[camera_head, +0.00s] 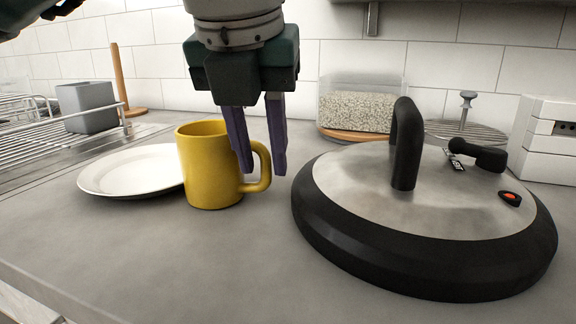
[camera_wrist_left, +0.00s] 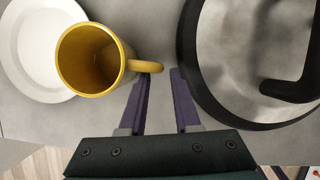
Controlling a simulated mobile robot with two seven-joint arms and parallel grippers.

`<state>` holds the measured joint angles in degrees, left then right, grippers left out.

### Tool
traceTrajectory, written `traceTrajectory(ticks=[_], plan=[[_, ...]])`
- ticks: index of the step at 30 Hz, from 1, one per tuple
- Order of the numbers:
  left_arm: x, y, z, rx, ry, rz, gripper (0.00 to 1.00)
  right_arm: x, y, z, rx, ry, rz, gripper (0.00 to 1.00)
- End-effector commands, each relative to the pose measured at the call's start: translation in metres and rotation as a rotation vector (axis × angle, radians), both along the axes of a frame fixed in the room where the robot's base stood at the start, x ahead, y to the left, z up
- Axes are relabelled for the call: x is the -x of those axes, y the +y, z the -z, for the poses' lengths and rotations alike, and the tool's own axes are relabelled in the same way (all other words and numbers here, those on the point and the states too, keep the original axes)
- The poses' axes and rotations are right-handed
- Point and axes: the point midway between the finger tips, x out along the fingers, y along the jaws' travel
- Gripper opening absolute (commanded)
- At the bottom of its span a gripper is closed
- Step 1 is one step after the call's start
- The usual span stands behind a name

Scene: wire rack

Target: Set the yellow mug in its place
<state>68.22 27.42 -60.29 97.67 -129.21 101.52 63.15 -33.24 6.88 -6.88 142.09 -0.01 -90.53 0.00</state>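The yellow mug (camera_head: 208,165) stands upright on the grey counter, its handle pointing right. It overlaps the right edge of a white plate in the head view. In the left wrist view the mug (camera_wrist_left: 88,60) is at the upper left, open and empty inside. My left gripper (camera_head: 262,170) points down beside the mug, its purple fingers apart at the handle. In the left wrist view the handle end lies at the gap between the fingertips (camera_wrist_left: 160,76); I see no grip on it. The wire rack (camera_head: 40,135) is at the far left. My right gripper is out of view.
The white plate (camera_head: 130,170) lies left of the mug. A large black-rimmed lid (camera_head: 420,215) with an upright handle is close on the right. A grey container (camera_head: 87,107) is at the rack; a grain-filled container (camera_head: 358,108) stands behind. The front counter is clear.

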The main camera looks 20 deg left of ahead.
Motion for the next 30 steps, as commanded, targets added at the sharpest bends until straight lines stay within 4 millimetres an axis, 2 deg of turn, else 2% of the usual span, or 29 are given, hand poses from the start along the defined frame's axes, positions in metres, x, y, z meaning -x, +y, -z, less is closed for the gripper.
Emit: traceTrajectory(ticks=[3,6,14,22,30], plan=[[-0.008,0.002,0.019,0.001,0.004,-0.001,0.31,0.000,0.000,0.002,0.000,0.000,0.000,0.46],[-0.012,0.002,0.028,0.001,0.003,0.001,0.31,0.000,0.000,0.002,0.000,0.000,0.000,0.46],[-0.013,0.002,0.030,0.001,0.001,0.003,0.31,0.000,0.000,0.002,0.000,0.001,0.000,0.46],[-0.013,0.002,0.030,0.001,0.001,0.003,0.01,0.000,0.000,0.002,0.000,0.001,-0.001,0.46],[-0.013,0.002,0.030,0.001,0.000,0.003,0.00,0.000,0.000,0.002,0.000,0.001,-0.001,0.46]])
